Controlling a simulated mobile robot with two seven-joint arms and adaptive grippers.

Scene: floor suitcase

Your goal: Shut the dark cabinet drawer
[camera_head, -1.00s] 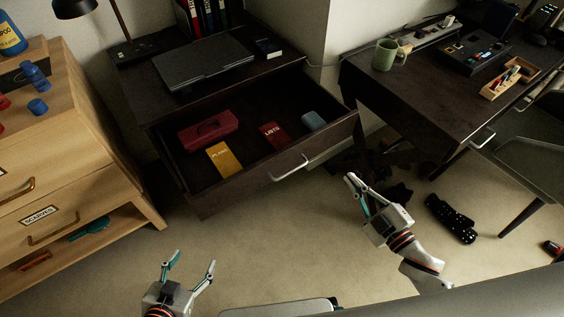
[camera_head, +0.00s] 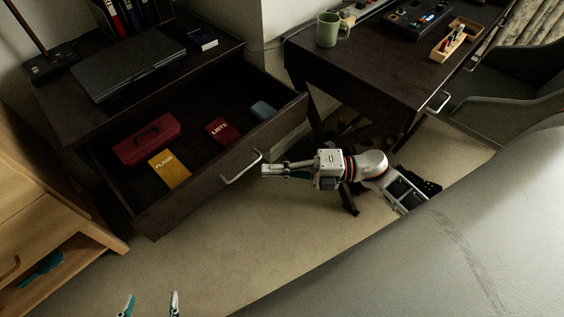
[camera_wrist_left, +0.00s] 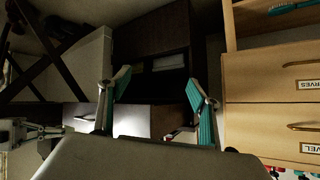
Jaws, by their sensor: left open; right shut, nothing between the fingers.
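The dark cabinet drawer (camera_head: 220,182) is pulled well out of the dark cabinet (camera_head: 60,110). It holds a red case (camera_head: 147,140), a yellow book (camera_head: 169,168), a red book (camera_head: 223,131) and a small blue-grey item (camera_head: 262,110). Its metal handle (camera_head: 241,167) is on the front. My right gripper (camera_head: 264,171) is shut and empty, its tips close beside the handle's right end; I cannot tell whether they touch. My left gripper (camera_head: 148,304) is open and empty at the bottom edge, apart from the drawer; its fingers also show in the left wrist view (camera_wrist_left: 158,95).
A light wooden dresser (camera_head: 60,225) stands at the left. A dark desk (camera_head: 365,70) with a green mug (camera_head: 328,30) is at the right, and a grey chair (camera_head: 500,110) stands beside it. Carpet (camera_head: 235,240) in front of the drawer is clear.

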